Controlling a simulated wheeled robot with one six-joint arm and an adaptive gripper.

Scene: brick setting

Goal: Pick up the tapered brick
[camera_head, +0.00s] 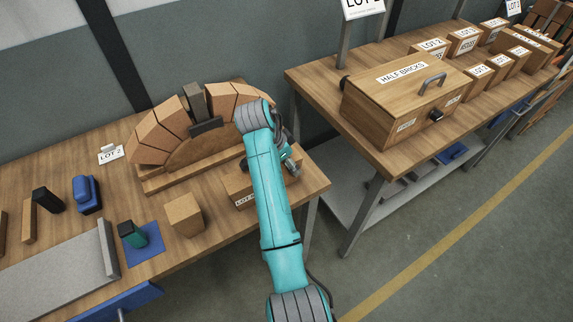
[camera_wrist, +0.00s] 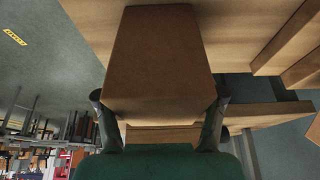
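In the wrist view a plain tan block (camera_wrist: 158,55), wider toward me and narrower away, fills the middle; it looks like the tapered brick. My gripper (camera_wrist: 160,120) has its fingers spread, one at each near side edge of this block. I cannot tell whether both fingers press on it. In the head view my gripper (camera_head: 289,166) is at the right end of the left table, mostly hidden behind my teal arm. It is beside a low wooden box (camera_head: 238,186) with a LOT label. My arm hides part of this box and any brick there.
A brick arch (camera_head: 160,135) on a wooden form stands left of my arm. A tan block (camera_head: 184,214), a green-and-black tool (camera_head: 132,234) on a blue mat and a grey slab (camera_head: 60,285) are nearer. A HALF BRICKS box (camera_head: 400,95) is on the right table.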

